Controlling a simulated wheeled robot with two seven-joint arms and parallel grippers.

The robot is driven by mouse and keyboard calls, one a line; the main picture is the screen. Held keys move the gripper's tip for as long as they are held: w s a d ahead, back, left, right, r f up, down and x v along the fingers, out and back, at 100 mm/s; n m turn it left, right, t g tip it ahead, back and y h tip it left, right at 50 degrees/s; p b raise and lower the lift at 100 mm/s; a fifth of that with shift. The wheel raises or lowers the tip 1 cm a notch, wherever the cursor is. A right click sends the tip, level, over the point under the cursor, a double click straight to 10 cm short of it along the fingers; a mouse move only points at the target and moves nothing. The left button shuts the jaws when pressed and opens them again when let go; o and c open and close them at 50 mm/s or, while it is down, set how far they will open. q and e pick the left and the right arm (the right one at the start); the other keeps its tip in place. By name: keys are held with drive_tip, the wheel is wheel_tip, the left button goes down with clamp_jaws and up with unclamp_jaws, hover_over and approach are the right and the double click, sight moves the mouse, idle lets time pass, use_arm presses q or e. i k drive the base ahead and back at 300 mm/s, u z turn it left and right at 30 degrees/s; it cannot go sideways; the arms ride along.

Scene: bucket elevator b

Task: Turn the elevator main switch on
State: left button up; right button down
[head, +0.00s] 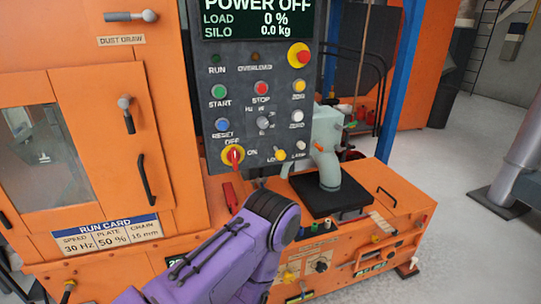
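The main switch (233,155) is a red rotary handle on a round yellow plate at the lower left of the dark control panel (262,100). The word OFF stands above it, and its red handle looks roughly upright. The display (258,18) reads POWER OFF, load 0 %, silo 0.0 kg. My purple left arm (225,255) reaches in from the bottom, its wrist below and right of the switch. Only a small dark part near my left gripper (258,184) shows beyond the wrist, apart from the switch; its fingers cannot be made out. My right gripper is not in view.
A red emergency button (299,55) and several smaller buttons sit on the panel. A red object (230,196) is just below the switch. A grey-green spout (327,150) stands right of the panel. Orange cabinet doors with handles (147,180) are at left.

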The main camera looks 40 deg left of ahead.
sight(233, 157)
drive_tip(key=z, duration=0.05)
drive_tip(key=i, duration=0.45)
drive_tip(key=u, duration=1.75)
drive_tip(key=i, duration=0.5)
drive_tip(key=u, duration=2.2)
drive_tip(key=k, duration=0.85)
drive_tip(key=z, duration=2.2)
drive_tip(key=i, duration=0.05)
drive_tip(key=u, duration=0.4)
